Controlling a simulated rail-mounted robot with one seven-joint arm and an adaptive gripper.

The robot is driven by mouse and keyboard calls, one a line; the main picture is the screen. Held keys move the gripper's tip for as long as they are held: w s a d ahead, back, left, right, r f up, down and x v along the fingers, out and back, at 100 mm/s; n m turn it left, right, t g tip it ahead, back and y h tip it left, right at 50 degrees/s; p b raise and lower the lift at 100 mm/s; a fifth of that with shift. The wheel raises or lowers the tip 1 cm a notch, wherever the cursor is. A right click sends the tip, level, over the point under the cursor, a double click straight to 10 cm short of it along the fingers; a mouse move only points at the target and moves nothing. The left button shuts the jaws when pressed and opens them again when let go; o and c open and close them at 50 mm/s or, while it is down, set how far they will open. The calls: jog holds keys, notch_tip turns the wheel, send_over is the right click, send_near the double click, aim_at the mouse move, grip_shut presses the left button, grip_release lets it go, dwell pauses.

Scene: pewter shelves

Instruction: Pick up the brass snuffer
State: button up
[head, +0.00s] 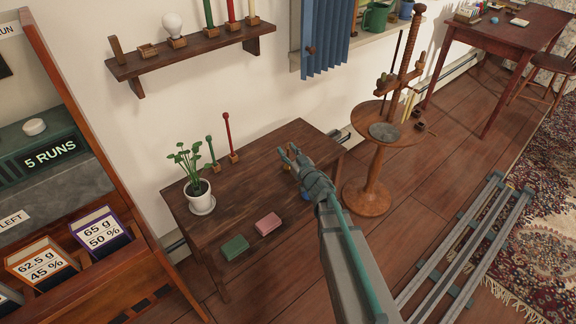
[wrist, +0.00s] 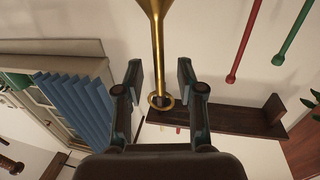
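The brass snuffer (wrist: 158,45) shows in the wrist view as a thin brass rod with a flared end at the top of the picture and a ring at the lower end. My gripper (wrist: 159,80) is open, with one finger on each side of the rod and ring. Visible gaps separate both fingers from the brass. In the head view my gripper (head: 288,157) is over the right part of the dark wooden table (head: 262,172). There the snuffer is largely hidden by my gripper and cannot be made out clearly.
A green stick (head: 210,149) and a red stick (head: 229,136) stand at the table's back. A potted plant (head: 200,197) is at its left. A green block (head: 234,247) and a pink block (head: 268,224) lie at its front. A wall shelf (head: 190,52) hangs above.

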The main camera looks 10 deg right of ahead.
grip_shut()
dwell(0.4)
